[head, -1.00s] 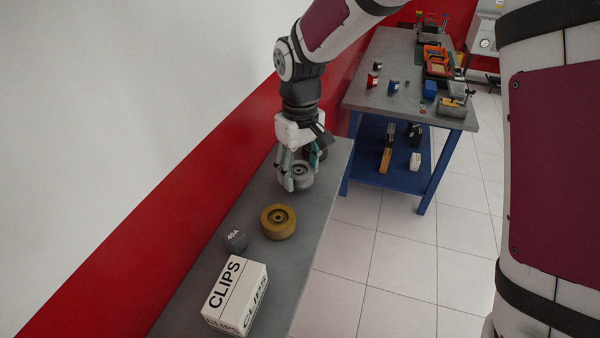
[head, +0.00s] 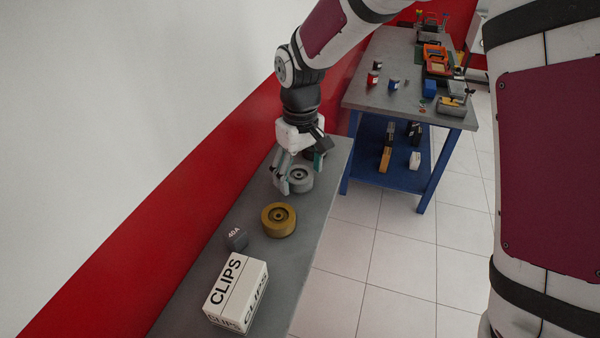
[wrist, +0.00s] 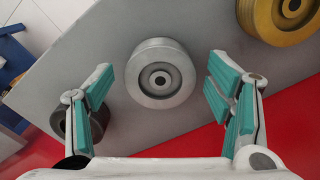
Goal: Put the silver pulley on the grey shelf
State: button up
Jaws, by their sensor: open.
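The silver pulley (head: 300,179) lies flat on the grey shelf (head: 316,221) along the wall, near the shelf's far end. My gripper (head: 297,175) is open and empty, just above and behind the pulley in the head view. In the wrist view the silver pulley (wrist: 160,74) sits beyond the spread fingertips of my gripper (wrist: 163,85), roughly centred between them, on the grey shelf surface (wrist: 90,60). No finger is seen closed on it.
A yellow pulley (head: 279,219), a dark 40A piece (head: 237,239) and a white CLIPS box (head: 236,292) stand nearer on the shelf. A dark round thing (wrist: 62,122) is partly hidden behind a finger. A blue workbench (head: 405,95) with parts stands beyond.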

aim_at(300, 174)
notch_tip(300, 174, up, 10)
jog(key=b, duration=0.2)
jog(key=s+d+r+m+t, duration=0.1)
jog(key=s+d+r, duration=0.3)
jog(key=d+r, duration=0.15)
jog(key=s+d+m+t, duration=0.4)
jog(key=s+d+m, duration=0.2)
jog(key=s+d, duration=0.6)
jog(key=s, duration=0.5)
jog(key=shift+d+r+t, duration=0.3)
jog(key=shift+d+r, duration=0.05)
jog(key=shift+r, duration=0.05)
